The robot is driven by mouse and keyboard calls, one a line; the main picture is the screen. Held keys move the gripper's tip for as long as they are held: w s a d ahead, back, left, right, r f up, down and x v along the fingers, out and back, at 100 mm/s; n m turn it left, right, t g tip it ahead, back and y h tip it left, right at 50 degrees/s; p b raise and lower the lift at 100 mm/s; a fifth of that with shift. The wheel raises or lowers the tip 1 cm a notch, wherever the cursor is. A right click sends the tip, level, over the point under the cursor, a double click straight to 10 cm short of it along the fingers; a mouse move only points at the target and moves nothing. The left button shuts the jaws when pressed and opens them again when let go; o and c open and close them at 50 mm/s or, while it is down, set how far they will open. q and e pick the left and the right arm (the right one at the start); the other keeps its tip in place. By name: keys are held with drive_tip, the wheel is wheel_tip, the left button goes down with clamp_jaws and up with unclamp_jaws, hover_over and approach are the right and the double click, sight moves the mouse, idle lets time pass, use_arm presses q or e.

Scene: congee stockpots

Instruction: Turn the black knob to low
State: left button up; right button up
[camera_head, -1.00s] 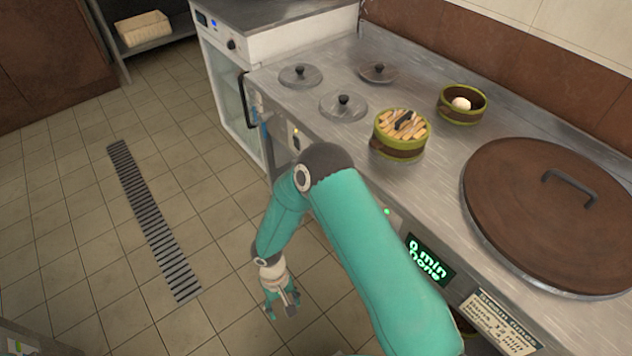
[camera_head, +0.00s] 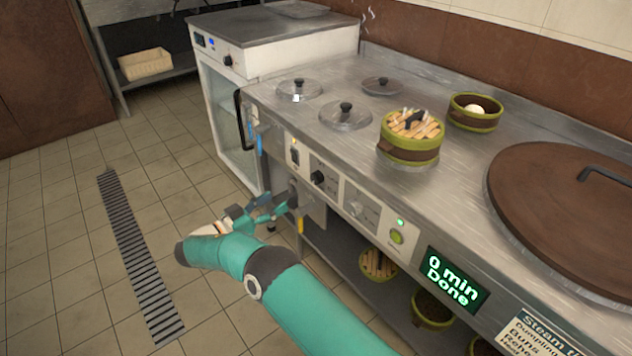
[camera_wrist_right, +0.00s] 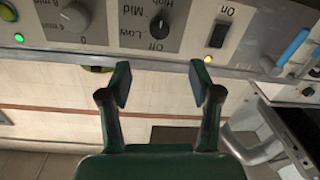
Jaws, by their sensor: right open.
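The black knob (camera_head: 318,177) sits on the front panel of the steel counter. In the right wrist view, the black knob (camera_wrist_right: 159,27) shows upside down, with Off, Low, Mid and High printed around it. I cannot clearly tell which label it points to. My right gripper (camera_head: 284,203) is in front of the panel, a little below and left of the knob in the head view. In the wrist view, my right gripper (camera_wrist_right: 161,77) is open and empty, its fingertips apart from the knob, which lies beyond the gap. My left gripper is not in view.
A grey timer knob (camera_head: 355,208) and a green button (camera_head: 396,237) are beside it; a black On switch (camera_wrist_right: 218,36) is on the other side. A display (camera_head: 454,280) reads "0 min Done". Steamer baskets (camera_head: 410,150) and a large lidded pot (camera_head: 570,215) stand on the counter.

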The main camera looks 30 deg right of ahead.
sight(314, 180)
drive_tip(key=d, duration=0.4)
drive_tip(key=w+d, duration=0.1)
drive_tip(key=d, duration=0.4)
drive_tip(key=w+d, duration=0.1)
drive_tip(key=d, duration=0.3)
drive_tip(key=shift+d, duration=0.2)
